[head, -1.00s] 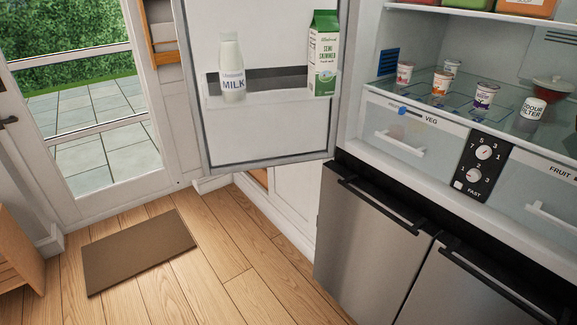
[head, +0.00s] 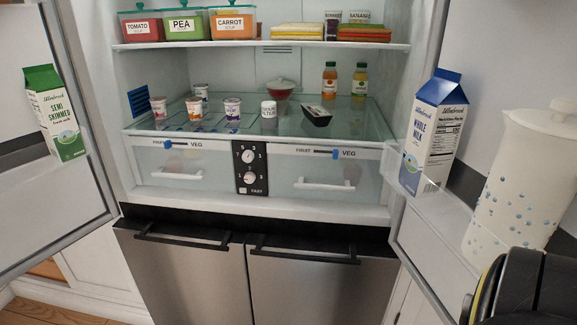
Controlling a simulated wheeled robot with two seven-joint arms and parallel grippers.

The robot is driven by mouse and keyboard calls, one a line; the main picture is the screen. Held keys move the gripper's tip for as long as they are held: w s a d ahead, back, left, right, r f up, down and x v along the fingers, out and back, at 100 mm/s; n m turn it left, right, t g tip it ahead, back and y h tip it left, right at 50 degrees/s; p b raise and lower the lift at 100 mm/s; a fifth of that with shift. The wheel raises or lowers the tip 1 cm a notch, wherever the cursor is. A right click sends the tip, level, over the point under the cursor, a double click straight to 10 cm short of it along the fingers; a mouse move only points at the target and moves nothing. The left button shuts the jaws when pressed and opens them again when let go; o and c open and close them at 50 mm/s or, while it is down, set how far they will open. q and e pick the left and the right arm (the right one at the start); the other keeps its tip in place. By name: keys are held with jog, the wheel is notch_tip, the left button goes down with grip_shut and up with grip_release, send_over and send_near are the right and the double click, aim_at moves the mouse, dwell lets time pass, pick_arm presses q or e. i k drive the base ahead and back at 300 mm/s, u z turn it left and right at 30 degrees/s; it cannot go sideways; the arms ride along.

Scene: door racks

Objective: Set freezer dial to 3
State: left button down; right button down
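A black control panel (head: 250,167) sits between the two drawers of the open fridge. It carries two white round dials, an upper dial (head: 248,156) and a lower dial (head: 250,178), with small white numbers around them. The word FAST is printed below, beside a small white square. No label I can read says which dial is the freezer's. The dial settings are too small to read surely. Neither gripper shows; a black, yellow-edged part at the lower right seems to belong to my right arm. Nothing touches the dials.
The left door with a green carton (head: 54,112) and the right door with a blue carton (head: 433,132) and a white jug (head: 522,185) stand open. Clear drawers (head: 324,172) flank the panel. Steel lower doors (head: 190,275) are shut. Space before the panel is clear.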

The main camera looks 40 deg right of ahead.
aim_at(250, 178)
jog(key=z, duration=1.2)
